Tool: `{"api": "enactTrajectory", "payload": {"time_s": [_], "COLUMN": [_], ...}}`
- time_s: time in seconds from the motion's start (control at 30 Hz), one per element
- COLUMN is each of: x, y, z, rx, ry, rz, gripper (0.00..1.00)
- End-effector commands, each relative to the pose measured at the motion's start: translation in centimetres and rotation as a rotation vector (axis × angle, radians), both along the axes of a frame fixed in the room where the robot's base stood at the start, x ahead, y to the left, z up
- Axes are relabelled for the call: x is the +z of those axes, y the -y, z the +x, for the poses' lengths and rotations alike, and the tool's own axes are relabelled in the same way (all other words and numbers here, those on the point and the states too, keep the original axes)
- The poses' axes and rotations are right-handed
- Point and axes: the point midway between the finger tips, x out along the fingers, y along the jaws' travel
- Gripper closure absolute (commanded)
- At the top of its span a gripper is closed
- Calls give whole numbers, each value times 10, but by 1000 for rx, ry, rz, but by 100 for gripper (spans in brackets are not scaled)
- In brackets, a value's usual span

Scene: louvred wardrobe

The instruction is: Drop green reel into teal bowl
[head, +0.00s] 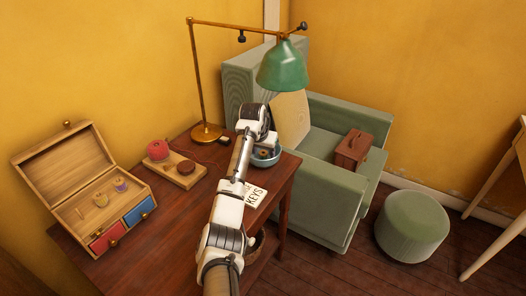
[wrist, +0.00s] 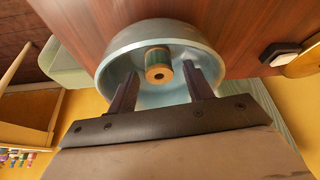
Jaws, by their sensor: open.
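The teal bowl (wrist: 120,55) sits on the wooden desk and also shows in the head view (head: 277,158), partly behind my arm. The green reel (wrist: 157,64), with tan ends, is within the bowl's outline in the wrist view. I cannot tell whether it touches the bottom. My gripper (wrist: 160,72) is open above the bowl, with one finger on each side of the reel and gaps between. In the head view my arm hides much of the gripper and bowl.
A green lamp (head: 282,66) hangs close above my wrist. An open wooden box (head: 75,180) and a board with a red reel (head: 157,149) stand left on the desk. A KEYS card (head: 254,195) lies near the front edge. A green armchair (head: 322,205) stands right.

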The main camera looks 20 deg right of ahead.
Motion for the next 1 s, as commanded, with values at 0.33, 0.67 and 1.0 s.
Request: {"api": "enactTrajectory", "payload": {"time_s": [0.33,0.67,1.0], "x": [57,112,121], "y": [-12,-28,-30], "z": [-14,-31,-34], "rx": [-1,0,0], "ry": [7,4,1], "rz": [-3,-2,0], "gripper": [49,49,49]}}
